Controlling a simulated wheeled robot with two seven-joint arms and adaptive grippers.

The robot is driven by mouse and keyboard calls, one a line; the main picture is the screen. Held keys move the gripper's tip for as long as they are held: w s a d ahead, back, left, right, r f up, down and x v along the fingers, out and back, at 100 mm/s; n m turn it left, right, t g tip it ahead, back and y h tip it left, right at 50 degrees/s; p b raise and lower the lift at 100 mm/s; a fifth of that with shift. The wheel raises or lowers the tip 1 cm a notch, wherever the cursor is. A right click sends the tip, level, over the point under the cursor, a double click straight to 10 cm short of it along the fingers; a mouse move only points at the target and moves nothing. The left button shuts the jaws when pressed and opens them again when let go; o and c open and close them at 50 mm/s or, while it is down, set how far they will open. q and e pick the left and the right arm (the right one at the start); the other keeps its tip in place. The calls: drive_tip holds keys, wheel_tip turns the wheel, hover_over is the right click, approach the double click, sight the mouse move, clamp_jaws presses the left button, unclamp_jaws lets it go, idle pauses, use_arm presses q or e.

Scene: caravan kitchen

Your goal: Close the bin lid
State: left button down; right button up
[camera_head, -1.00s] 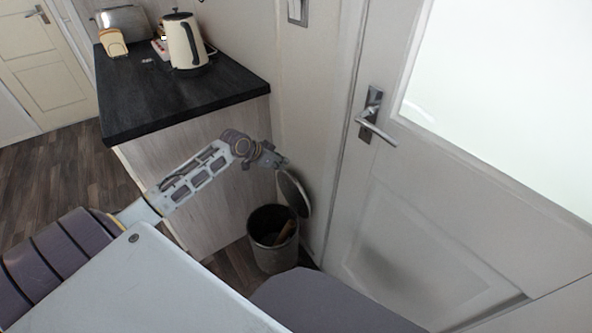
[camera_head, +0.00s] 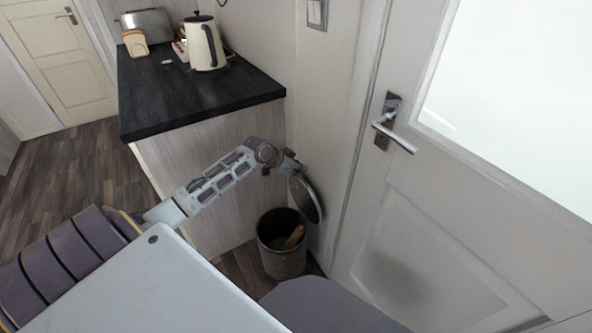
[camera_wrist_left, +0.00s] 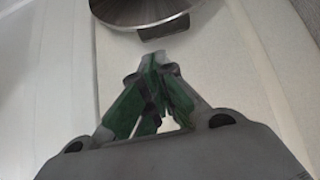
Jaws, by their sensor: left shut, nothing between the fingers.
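The bin (camera_head: 283,258) stands on the floor between the counter and the door. Its round metal lid (camera_head: 306,198) is open, standing nearly upright at the back of the rim. A brownish item (camera_head: 293,238) shows inside the bin. My left gripper (camera_head: 298,171) is near the lid's upper edge; in this view I cannot tell whether it touches. In the left wrist view my left gripper (camera_wrist_left: 157,62) is shut with nothing in it, and part of the lid (camera_wrist_left: 140,10) shows just beyond the fingertips, with a small gap. My right gripper is not in view.
The dark countertop (camera_head: 195,95) holds a cream kettle (camera_head: 203,45), a toaster (camera_head: 146,22) and bread (camera_head: 135,43). A white door (camera_head: 450,200) with a lever handle (camera_head: 393,130) stands close on the right. A wall is right behind the bin.

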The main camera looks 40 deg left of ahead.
sight(304, 185)
use_arm(q)
drive_tip(key=b+x, duration=0.1)
drive_tip(key=x, duration=0.2)
drive_tip(key=shift+w+f, duration=0.15)
drive_tip(key=shift+f, duration=0.05)
drive_tip(key=shift+b+x, duration=0.3)
drive_tip(key=shift+x, duration=0.85)
drive_tip(key=shift+d+f, duration=0.1)
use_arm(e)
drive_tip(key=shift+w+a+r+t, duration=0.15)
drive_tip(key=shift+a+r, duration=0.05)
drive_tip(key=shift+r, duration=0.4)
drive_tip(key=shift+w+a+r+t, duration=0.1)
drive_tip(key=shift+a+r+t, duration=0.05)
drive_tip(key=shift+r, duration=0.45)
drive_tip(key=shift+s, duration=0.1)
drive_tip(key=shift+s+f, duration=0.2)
